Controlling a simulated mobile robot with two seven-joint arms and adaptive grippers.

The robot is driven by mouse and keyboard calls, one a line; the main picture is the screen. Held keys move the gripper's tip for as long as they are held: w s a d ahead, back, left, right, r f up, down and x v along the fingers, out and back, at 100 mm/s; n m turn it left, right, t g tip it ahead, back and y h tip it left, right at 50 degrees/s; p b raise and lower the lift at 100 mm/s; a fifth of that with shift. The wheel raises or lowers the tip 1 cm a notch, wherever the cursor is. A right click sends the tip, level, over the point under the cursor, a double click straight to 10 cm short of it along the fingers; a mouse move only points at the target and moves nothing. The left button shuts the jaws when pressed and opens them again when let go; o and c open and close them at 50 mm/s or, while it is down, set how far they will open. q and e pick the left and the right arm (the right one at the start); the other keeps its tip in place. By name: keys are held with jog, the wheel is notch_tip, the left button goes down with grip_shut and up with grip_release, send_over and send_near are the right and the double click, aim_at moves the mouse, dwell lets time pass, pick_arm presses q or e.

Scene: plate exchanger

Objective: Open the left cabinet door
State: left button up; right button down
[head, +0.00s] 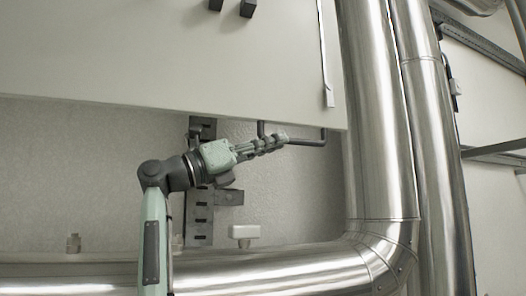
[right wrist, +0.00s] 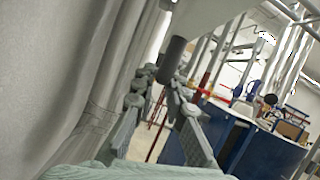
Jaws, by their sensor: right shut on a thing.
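A large pale cabinet panel (head: 150,55) fills the upper left of the head view; I cannot tell whether it is the left door. A dark bar handle (head: 312,143) shows just below its lower right edge. My right gripper (head: 272,143) reaches up from below, and its fingers are closed across this handle near its left end. In the right wrist view, the fingers (right wrist: 168,95) extend away from the camera, with a dark cylindrical end (right wrist: 173,56) beside them under a pale surface. The fingertips' exact contact is hard to see. My left gripper is not in view.
Thick shiny metal pipes (head: 380,110) stand right of the panel, and one bends along the bottom (head: 300,268). A grey slotted bracket (head: 200,218) is on the wall behind my arm. Two dark blocks (head: 248,8) stick out at the panel's top.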

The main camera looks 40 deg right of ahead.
dwell(0.3)
jog(key=c, duration=1.6)
grip_release()
jog(key=shift+o, duration=0.2)
jog(key=shift+a, duration=0.1)
jog(key=v, duration=1.2)
